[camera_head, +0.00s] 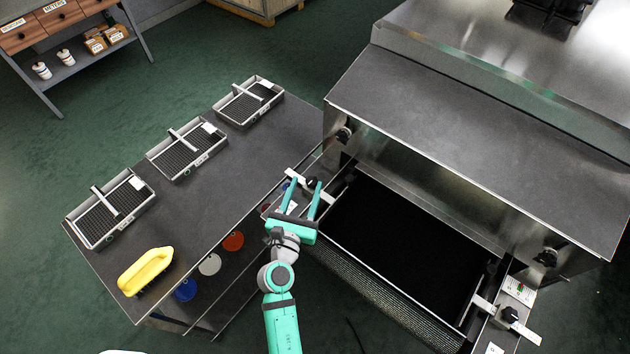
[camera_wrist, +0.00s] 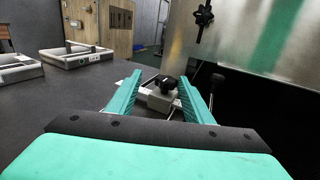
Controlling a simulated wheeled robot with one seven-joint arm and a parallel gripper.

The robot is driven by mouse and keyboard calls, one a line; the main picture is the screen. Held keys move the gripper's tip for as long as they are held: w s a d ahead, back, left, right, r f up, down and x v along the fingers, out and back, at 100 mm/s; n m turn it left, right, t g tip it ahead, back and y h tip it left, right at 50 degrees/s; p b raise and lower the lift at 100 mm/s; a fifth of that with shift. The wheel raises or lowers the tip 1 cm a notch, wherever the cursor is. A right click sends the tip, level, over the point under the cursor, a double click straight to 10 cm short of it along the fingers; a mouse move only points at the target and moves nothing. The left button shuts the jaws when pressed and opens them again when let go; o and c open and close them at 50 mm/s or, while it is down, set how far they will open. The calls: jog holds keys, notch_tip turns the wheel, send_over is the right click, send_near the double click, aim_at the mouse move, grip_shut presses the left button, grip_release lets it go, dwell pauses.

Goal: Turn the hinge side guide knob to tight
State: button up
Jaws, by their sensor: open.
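A black guide knob (camera_head: 311,182) sits on a light metal bracket at the dryer's near left corner. I cannot tell whether the fingers touch the knob. A second black guide knob (camera_head: 510,314) is on the right side guide. No readable label shows which one is the hinge side, and the tight mark is not legible.
The dark dryer belt (camera_head: 400,250) lies between the two guides. Black knobs (camera_head: 344,134) and (camera_head: 546,257) are on the dryer's front face. A grey table (camera_head: 230,165) at left holds several trays and a yellow handled object (camera_head: 146,270). Green floor is free at lower left.

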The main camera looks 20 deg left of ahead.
aim_at(310, 186)
jog(key=shift+w+d, duration=0.1)
jog(key=shift+w, duration=1)
jog(key=shift+w+d, duration=0.3)
jog(key=shift+w, duration=0.3)
jog(key=shift+d, duration=0.25)
jog(key=c, duration=1.1)
jog(key=shift+o, duration=0.2)
jog(key=shift+d+f, duration=0.1)
jog(key=shift+d, duration=0.05)
jog(key=shift+a+h, duration=0.3)
jog(key=shift+o, duration=0.2)
jog(key=shift+s+m+h, duration=0.1)
jog(key=shift+m+h, duration=0.2)
jog(key=shift+a, duration=0.1)
